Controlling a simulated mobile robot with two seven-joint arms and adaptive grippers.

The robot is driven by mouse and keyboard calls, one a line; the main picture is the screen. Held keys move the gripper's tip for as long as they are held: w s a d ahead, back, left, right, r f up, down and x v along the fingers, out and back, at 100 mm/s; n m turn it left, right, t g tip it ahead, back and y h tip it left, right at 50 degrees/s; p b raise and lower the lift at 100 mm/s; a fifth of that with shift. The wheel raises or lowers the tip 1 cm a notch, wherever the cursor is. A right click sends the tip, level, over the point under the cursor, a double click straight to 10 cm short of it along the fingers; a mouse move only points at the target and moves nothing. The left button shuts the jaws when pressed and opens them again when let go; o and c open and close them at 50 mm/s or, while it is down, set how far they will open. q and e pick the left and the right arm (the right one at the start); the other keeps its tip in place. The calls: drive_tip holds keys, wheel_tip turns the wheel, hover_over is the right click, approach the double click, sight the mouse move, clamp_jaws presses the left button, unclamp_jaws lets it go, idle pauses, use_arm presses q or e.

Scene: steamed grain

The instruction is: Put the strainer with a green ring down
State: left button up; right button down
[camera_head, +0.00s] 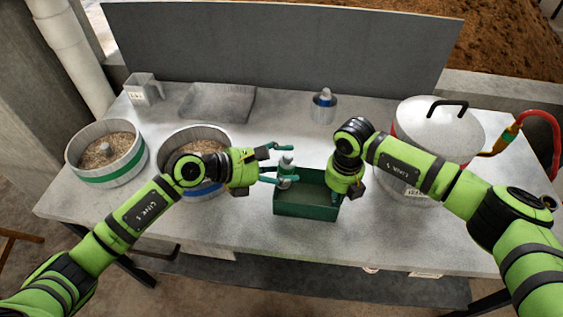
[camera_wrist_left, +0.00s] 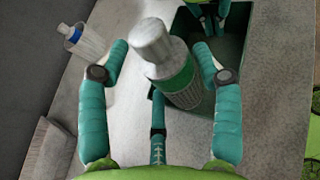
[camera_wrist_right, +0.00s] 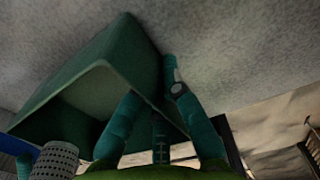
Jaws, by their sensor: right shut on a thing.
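The strainer with a green ring (camera_wrist_left: 178,70) is a small grey mesh cylinder with a pale top. It stands between the spread fingers of my left gripper (camera_wrist_left: 160,65), with a clear gap to the left finger. In the head view the strainer (camera_head: 286,163) is at the left back corner of a green box. I cannot tell whether its base touches the table. My left gripper (camera_head: 278,163) looks open there too. My right gripper (camera_wrist_right: 150,95) is shut on the wall of the green box (camera_wrist_right: 75,75). The strainer's mesh (camera_wrist_right: 55,160) shows at that view's lower left.
The green box (camera_head: 305,211) stands near the table's front edge. A basin with a green ring (camera_head: 107,170) and one with a blue ring (camera_head: 195,134) hold grain. A small blue-banded can (camera_head: 324,108) stands behind. A lidded pot (camera_head: 437,135) is at right.

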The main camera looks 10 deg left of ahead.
use_arm(q)
drive_tip(key=shift+r, duration=0.15)
drive_tip(key=shift+r, duration=0.3)
drive_tip(key=v, duration=1.2)
drive_tip(key=shift+r, duration=0.2)
use_arm(e)
drive_tip(key=c, duration=1.3)
unclamp_jaws()
drive_tip(key=shift+r, duration=0.1)
wheel_tip(320, 180, up, 12)
drive_tip(key=shift+f, duration=0.1)
